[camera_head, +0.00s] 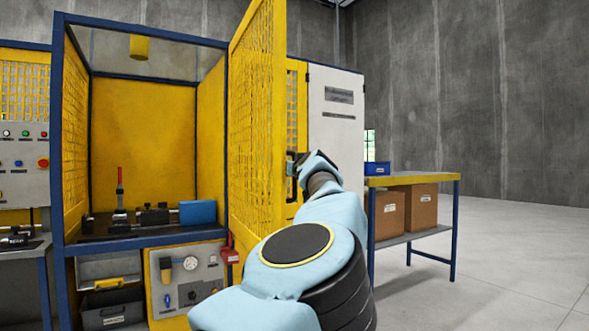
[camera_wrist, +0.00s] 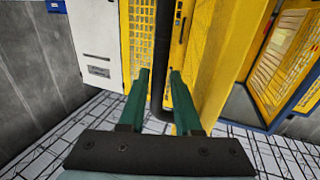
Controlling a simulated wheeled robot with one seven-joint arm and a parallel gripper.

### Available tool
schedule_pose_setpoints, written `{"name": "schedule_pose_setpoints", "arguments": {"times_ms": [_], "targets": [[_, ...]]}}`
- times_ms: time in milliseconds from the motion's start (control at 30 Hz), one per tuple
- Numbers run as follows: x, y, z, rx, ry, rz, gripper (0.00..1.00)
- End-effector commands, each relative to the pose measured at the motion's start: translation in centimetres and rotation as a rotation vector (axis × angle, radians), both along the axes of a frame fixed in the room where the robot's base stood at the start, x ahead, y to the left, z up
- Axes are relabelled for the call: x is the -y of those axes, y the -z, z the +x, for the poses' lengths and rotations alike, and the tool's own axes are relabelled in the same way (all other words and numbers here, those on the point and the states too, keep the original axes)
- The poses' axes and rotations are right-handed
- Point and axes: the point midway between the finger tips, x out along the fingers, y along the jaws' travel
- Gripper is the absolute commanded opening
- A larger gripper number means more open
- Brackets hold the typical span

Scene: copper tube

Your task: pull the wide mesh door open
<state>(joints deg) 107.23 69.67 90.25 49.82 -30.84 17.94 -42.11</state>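The wide yellow mesh door (camera_head: 257,120) of the blue-framed enclosure stands swung outward, well away from the front opening. It also shows close up in the wrist view (camera_wrist: 225,60). A dark upright bar handle (camera_wrist: 160,102) is on the door. My gripper (camera_wrist: 158,72) has one green finger on each side of this bar. I cannot tell whether the fingers press on it or stand slightly clear. In the head view my gripper (camera_head: 298,165) is at the door's outer side, its fingers partly hidden.
A workbench (camera_head: 412,181) with brown boxes (camera_head: 413,207) below and a blue bin (camera_head: 377,168) stands to the right. A tall white cabinet (camera_head: 335,125) stands behind the door. Inside the enclosure are tooling and a blue block (camera_head: 198,212). The floor at the right is clear.

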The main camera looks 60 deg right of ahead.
Motion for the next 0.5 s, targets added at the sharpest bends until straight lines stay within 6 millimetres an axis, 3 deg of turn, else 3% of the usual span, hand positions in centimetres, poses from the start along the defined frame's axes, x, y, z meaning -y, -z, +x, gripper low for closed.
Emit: {"name": "schedule_pose_setpoints", "arguments": {"times_ms": [267,500], "targets": [[-0.3,0.0,-0.6,0.0,0.003,-0.003,0.32],[-2.9,0.4,-3.5,-0.002,0.004,-0.004,0.32]]}}
